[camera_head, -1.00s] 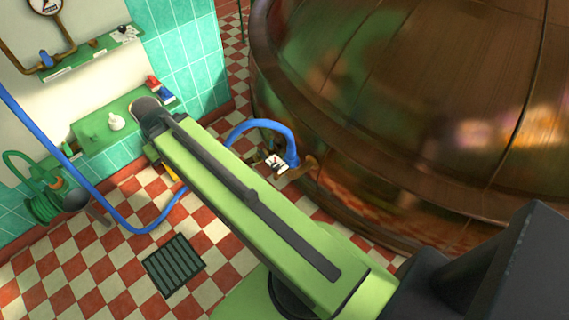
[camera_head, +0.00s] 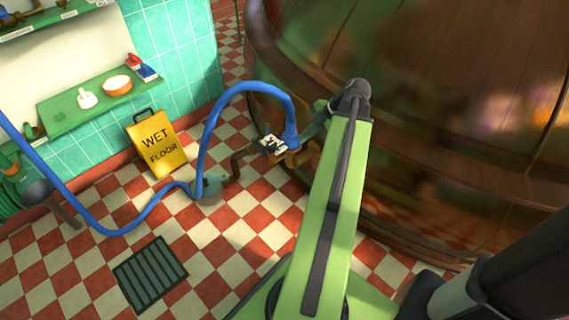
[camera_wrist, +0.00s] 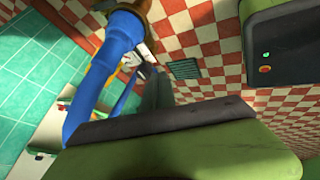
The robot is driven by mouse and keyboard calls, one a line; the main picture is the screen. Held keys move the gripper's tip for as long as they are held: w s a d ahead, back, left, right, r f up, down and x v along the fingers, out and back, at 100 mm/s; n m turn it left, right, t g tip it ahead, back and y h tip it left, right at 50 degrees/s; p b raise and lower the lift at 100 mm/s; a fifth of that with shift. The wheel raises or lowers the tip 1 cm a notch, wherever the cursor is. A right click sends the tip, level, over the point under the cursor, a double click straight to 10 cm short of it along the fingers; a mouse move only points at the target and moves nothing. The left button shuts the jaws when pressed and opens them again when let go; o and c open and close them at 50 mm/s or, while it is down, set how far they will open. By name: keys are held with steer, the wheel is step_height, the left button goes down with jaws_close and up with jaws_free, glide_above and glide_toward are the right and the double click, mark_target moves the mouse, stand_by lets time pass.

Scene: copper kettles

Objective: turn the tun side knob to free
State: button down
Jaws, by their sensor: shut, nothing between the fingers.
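The copper tun (camera_head: 430,120) fills the right of the head view. At its lower left a brass pipe (camera_head: 296,158) meets a blue hose. A small white plate with dark marks (camera_head: 272,145) sits there; it shows partly in the wrist view (camera_wrist: 143,50). I cannot make out the side knob apart from this plate. My gripper (camera_head: 312,128) is at the arm's far end, just right of the hose's end, partly hidden by the arm. In the wrist view its grey fingers (camera_wrist: 156,78) are shut and empty, close to the plate; contact cannot be told.
The blue hose (camera_head: 240,88) arches left of my gripper to a grey-green pump (camera_head: 208,188). A yellow wet floor sign (camera_head: 157,146) stands by the tiled wall. A green shelf (camera_head: 62,118) holds small items. A drain grate (camera_head: 150,274) lies in the checkered floor, clear around it.

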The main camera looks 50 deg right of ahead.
mark_target(286, 144)
steer(key=shift+n+t, duration=0.3)
steer(key=shift+n, duration=0.1)
steer(key=b+x, duration=0.2)
steer(key=x, duration=0.1)
steer(key=d+b+x, duration=0.1)
steer(key=b+x, duration=0.2)
steer(key=x, duration=0.1)
steer(key=w+d+b+x, duration=0.1)
steer(key=b+x, duration=0.2)
steer(key=shift+w+f, duration=0.25)
steer(key=shift+f, duration=0.15)
steer(key=shift+w, duration=0.45)
steer(key=shift+d, duration=0.1)
